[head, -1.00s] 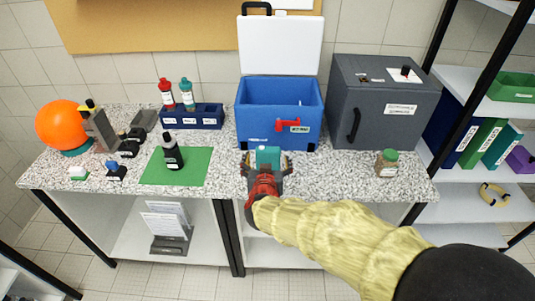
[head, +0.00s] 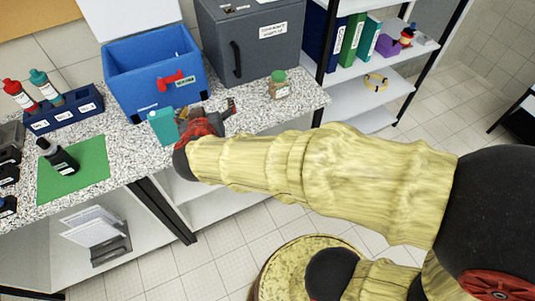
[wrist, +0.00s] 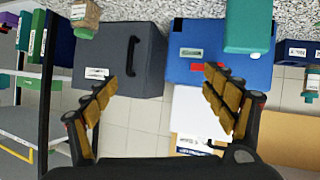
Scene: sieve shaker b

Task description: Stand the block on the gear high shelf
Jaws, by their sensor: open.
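The teal block (head: 163,126) stands on the front edge area of the speckled counter, in front of the blue box. In the wrist view the block (wrist: 249,25) shows at the upper right, outside my fingers. My gripper (head: 206,110) is open and empty, just right of the block in the head view. The wrist view shows both fingers spread with nothing between them (wrist: 160,82). Whether a finger touches the block I cannot tell. A white shelf unit (head: 395,90) with dark posts stands at the right; which board is the gear high shelf is not clear.
The blue box (head: 150,80) with its lid up and the grey cabinet (head: 262,55) stand behind my gripper. A small jar (head: 278,85) stands to the right.

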